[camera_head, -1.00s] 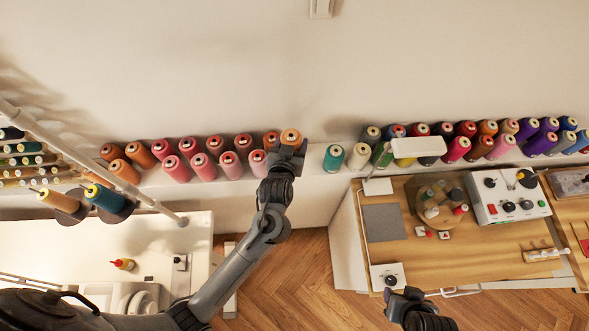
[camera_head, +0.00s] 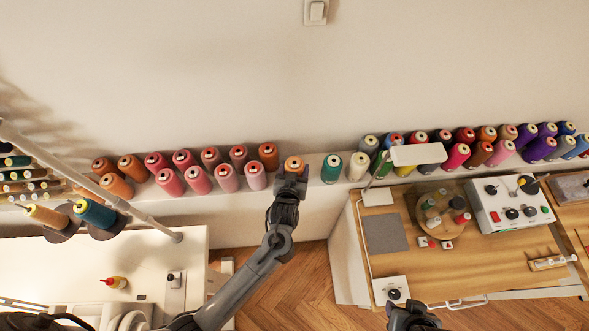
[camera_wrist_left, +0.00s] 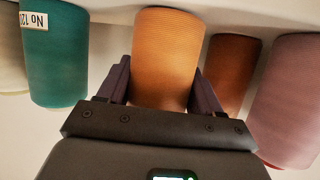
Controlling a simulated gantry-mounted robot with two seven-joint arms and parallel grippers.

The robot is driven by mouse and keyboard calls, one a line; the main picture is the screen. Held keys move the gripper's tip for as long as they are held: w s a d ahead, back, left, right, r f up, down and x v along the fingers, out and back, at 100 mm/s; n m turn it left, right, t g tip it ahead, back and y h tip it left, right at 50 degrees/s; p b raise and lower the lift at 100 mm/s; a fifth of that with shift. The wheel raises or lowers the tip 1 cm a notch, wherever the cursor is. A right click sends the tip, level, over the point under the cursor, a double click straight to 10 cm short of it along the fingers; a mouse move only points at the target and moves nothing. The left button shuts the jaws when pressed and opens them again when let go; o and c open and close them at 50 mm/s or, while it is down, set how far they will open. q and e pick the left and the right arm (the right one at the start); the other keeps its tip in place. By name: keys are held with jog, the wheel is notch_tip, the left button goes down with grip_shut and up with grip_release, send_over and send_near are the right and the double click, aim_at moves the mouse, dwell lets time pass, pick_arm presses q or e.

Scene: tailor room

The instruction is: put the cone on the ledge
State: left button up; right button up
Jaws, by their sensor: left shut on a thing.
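My left gripper (camera_head: 291,177) is shut on an orange cone (camera_head: 293,163) at the wall ledge (camera_head: 313,190). In the left wrist view the orange cone (camera_wrist_left: 166,60) stands between the two dark fingers (camera_wrist_left: 160,85). It is in the gap in the ledge's row, between the pink and orange cones on the left and a teal cone (camera_head: 331,168) on the right. Whether its base touches the ledge is hidden. My right gripper (camera_head: 412,310) is at the bottom edge, apart from the cones; its fingers are not clear.
Another orange cone (camera_wrist_left: 229,72) and a pink cone (camera_wrist_left: 287,100) stand close to the held one in the left wrist view; the teal cone (camera_wrist_left: 54,55) is on the other side. A worktable (camera_head: 440,270) with a control box (camera_head: 508,205) is at right. A thread rack stands at left.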

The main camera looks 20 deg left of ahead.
pick_arm(q)
jog(key=o, duration=1.2)
jog(key=shift+f, duration=0.1)
jog(key=shift+c, duration=0.2)
jog(key=shift+r, duration=0.2)
jog(key=p+v, duration=0.1)
jog(key=v, duration=1.1)
jog(key=s+a+r+m+g+h, duration=0.1)
jog(key=s+a+g, duration=0.3)
jog(key=s, duration=0.4)
jog(key=s+a+r+m+g+h, duration=0.1)
jog(key=s+a+m+g+h, duration=0.1)
jog(key=s, duration=0.7)
jog(key=a+m+g, duration=0.1)
jog(key=a+g, duration=0.1)
jog(key=g, duration=0.1)
jog(key=shift+r, duration=0.3)
